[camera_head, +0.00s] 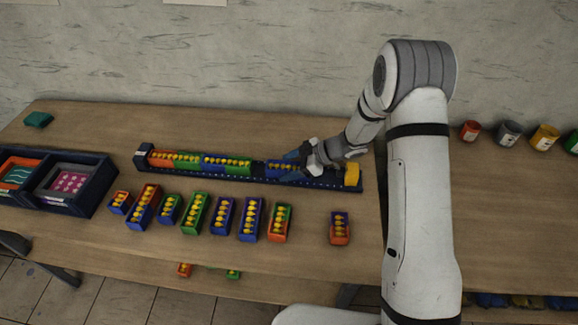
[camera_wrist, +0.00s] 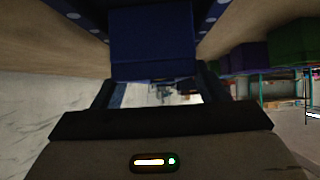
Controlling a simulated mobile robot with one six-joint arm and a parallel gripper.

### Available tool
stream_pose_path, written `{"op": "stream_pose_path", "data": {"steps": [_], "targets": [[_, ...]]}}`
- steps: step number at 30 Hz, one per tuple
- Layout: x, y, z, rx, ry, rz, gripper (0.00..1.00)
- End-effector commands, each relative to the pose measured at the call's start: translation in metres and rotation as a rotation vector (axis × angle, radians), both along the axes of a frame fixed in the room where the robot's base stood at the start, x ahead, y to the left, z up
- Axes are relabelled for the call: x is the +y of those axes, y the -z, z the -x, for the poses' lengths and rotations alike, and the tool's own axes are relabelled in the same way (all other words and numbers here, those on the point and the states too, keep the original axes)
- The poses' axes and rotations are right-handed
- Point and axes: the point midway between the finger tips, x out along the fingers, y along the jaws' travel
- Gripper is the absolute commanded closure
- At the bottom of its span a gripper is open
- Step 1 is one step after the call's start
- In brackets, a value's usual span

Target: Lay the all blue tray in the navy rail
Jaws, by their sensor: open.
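The navy rail (camera_head: 255,178) runs left to right across the table. The blue tray (camera_head: 277,166), with yellow balls, lies in the rail right of the middle, lined up along it as far as I can see. My gripper (camera_head: 291,166) is open at the right part of this tray, its fingers on either side. The wrist view shows the blue tray (camera_wrist: 152,45) between the fingers, with the dark rail (camera_wrist: 215,12) on both sides. Any contact between fingers and tray cannot be made out. The gripper hides the tray's right end.
An orange tray (camera_head: 173,159) and a green and blue tray (camera_head: 227,163) sit in the rail's left half. A yellow block (camera_head: 352,174) is at its right end. Several coloured trays (camera_head: 195,212) stand in a front row. A dark divided box (camera_head: 85,185) is at left.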

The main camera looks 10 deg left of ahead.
Motion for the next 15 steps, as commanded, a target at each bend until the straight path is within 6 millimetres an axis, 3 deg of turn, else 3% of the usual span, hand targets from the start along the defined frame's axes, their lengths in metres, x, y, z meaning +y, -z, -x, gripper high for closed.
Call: {"op": "stream_pose_path", "data": {"steps": [15], "targets": [[0.0, -0.086, -0.001, -0.004, 0.0, 0.0, 0.34]]}}
